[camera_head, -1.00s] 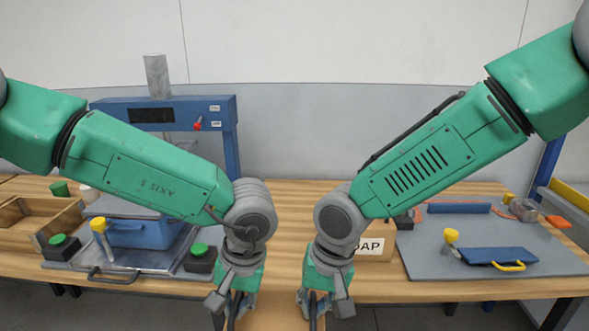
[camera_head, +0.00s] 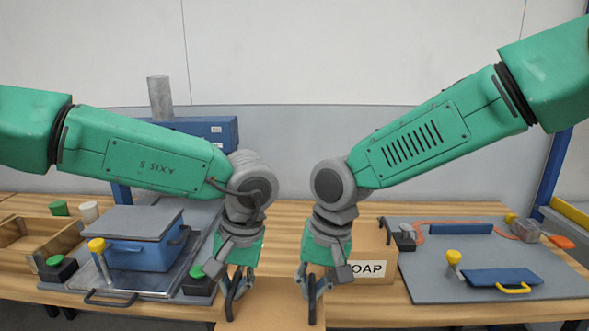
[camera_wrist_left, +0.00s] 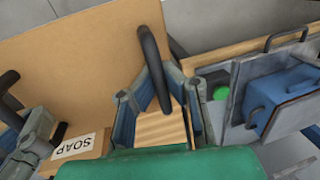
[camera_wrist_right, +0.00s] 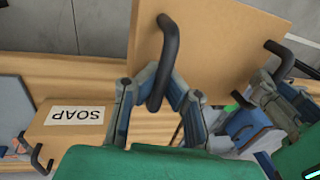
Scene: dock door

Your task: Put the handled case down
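The handled case is a plain brown box (camera_head: 272,308) with black handles, low in the middle of the head view between my two arms. Its broad brown face also fills much of the left wrist view (camera_wrist_left: 75,60) and the right wrist view (camera_wrist_right: 225,50). My left gripper (camera_head: 236,288) has its fingers closed around one black handle (camera_wrist_left: 150,55). My right gripper (camera_head: 313,288) has its fingers closed around the other handle (camera_wrist_right: 167,50). The case's underside is hidden, so I cannot tell whether it touches the table.
A carton marked SOAP (camera_head: 365,268) stands on the wooden table (camera_head: 290,215), close right of my right gripper. A blue box with a grey lid (camera_head: 145,257) and green buttons (camera_head: 58,262) stand at left. A grey mat (camera_head: 425,280) with a blue panel (camera_head: 500,277) lies at right.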

